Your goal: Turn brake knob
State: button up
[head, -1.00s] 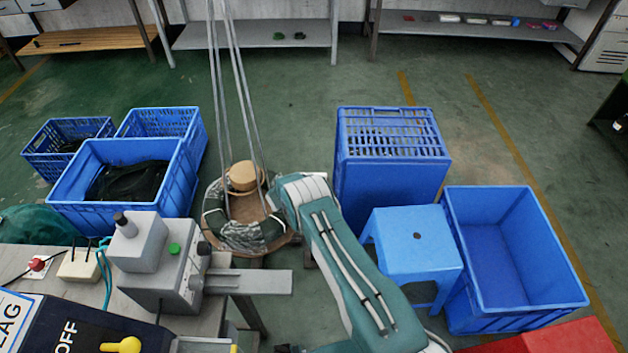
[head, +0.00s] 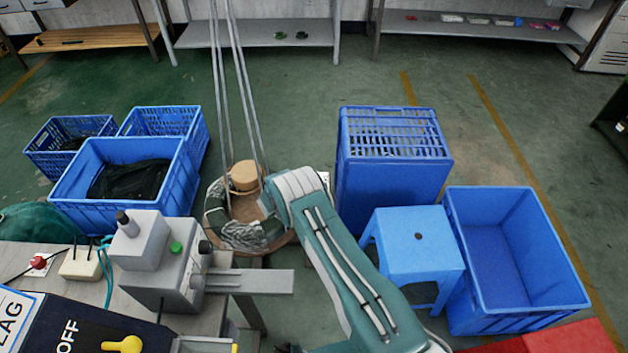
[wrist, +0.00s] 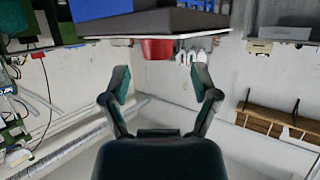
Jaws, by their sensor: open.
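A yellow knob (head: 122,345) sits on a dark panel (head: 45,330) lettered "OFF" at the bottom left of the head view, partly cut off by the frame edge. I cannot tell for sure that it is the brake knob. A grey machine (head: 165,275) beside it carries a green button (head: 176,247) and small black knobs. My gripper (wrist: 162,92) is open and empty in the wrist view, its two dark green fingers spread apart. No knob shows between the fingers. In the head view my gripper is hidden; only my green arm shows.
Blue crates stand at left (head: 130,180) and right (head: 515,270), with a blue stool (head: 412,245) beside the right one. A round basket (head: 245,215) hangs on straps behind my arm. A dark slab (wrist: 155,20) crosses the top of the wrist view, above a red container (wrist: 157,49).

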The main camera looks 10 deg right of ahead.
jog(key=v, duration=0.7)
jog(key=shift+s+a, duration=0.25)
jog(key=shift+a, duration=0.05)
jog(key=shift+r, duration=0.1)
